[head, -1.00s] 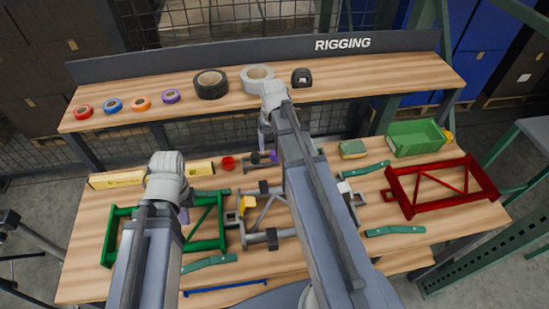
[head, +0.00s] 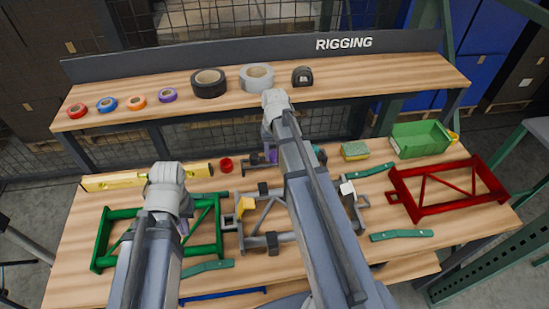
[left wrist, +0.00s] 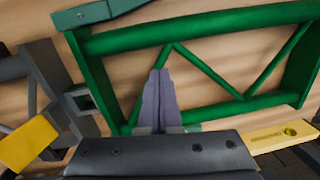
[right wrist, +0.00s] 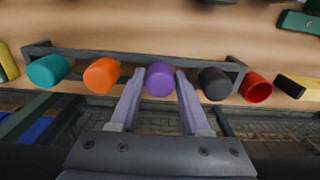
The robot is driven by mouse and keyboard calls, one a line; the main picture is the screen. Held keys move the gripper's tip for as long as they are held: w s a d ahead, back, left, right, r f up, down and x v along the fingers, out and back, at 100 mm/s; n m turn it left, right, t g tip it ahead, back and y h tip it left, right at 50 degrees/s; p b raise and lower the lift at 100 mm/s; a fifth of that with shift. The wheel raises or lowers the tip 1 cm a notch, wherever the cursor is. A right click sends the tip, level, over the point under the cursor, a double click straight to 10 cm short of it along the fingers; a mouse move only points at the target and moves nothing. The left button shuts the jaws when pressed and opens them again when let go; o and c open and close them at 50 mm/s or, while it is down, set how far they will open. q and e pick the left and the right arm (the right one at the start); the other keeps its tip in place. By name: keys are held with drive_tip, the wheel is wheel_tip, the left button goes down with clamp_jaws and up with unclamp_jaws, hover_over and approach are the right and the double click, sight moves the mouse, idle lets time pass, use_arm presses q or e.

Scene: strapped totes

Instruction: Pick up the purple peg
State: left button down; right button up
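The purple peg (right wrist: 160,80) stands in a grey rack (right wrist: 140,56) in the right wrist view, between an orange peg (right wrist: 101,75) and a black peg (right wrist: 214,83). My right gripper (right wrist: 159,92) is open, with one finger on each side of the purple peg. I cannot tell whether the fingers touch it. In the head view the purple peg (head: 272,157) is partly hidden by my right arm. My left gripper (left wrist: 159,78) is shut and empty, over the green frame (left wrist: 190,30).
A teal peg (right wrist: 47,71) stands at the rack's end. A red cup (right wrist: 257,87) is just beyond the other end. A yellow level (head: 120,180), a grey frame (head: 262,243), a red frame (head: 448,188) and a green bin (head: 420,140) lie around. A shelf with tape rolls (head: 209,82) runs behind.

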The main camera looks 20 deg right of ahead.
sight(274, 153)
clamp_jaws()
use_arm(q)
drive_tip(key=shift+r, duration=0.1)
use_arm(e)
drive_tip(key=shift+r, duration=0.1)
